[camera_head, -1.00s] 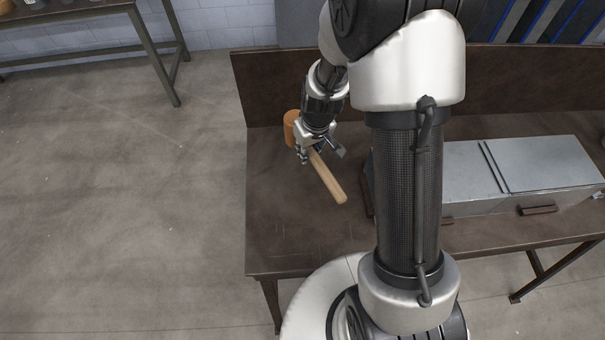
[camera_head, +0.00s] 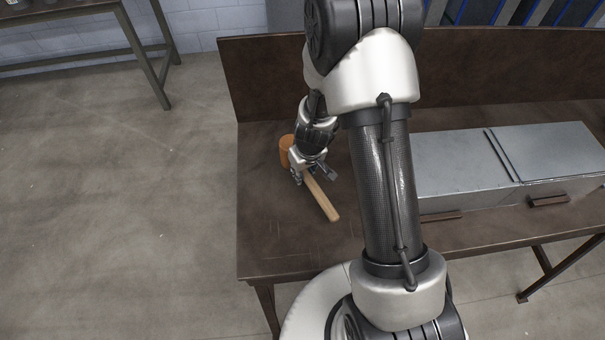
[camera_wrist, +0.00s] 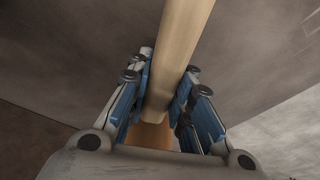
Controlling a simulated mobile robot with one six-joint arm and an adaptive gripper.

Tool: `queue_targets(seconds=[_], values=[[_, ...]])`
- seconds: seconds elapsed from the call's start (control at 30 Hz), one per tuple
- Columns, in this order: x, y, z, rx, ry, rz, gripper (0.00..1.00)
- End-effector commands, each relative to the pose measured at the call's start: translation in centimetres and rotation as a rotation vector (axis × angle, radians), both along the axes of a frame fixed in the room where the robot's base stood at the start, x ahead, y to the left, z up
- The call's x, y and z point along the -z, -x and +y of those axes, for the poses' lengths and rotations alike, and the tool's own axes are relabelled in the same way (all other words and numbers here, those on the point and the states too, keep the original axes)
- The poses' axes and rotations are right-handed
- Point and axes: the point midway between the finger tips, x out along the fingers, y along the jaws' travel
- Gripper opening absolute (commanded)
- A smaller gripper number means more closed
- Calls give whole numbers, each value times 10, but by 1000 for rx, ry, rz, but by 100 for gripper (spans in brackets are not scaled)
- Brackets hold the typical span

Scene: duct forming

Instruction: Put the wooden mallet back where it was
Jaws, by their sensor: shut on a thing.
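The wooden mallet has a pale handle (camera_head: 322,199) and an orange-brown head (camera_head: 286,150). My gripper (camera_head: 304,178) is shut on the handle close to the head, over the left part of the dark workbench (camera_head: 290,240). The handle points toward the front and slightly right. In the wrist view the handle (camera_wrist: 180,50) runs between the two blue-padded fingers of my gripper (camera_wrist: 165,95), and part of the head (camera_wrist: 148,135) shows below it. I cannot tell whether the mallet touches the bench top.
A grey metal box (camera_head: 465,165) with handles stands on the bench to the right, partly behind my arm. The bench has a raised back panel (camera_head: 265,75). The bench top left and in front of the mallet is clear. Another table (camera_head: 70,35) stands at the far left.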

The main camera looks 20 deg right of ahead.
Motion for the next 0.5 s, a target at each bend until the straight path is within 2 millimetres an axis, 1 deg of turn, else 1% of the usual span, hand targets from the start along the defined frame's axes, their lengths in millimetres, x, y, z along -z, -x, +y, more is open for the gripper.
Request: queue_targets(seconds=[0.17,0.3,0.33,0.5], values=[[-2,-1,0,0,0,-3,0],[2,-1,0,0,0,-3,0],[3,0,0,1,0,-1,21],[1,0,0,1,0,0,32]])
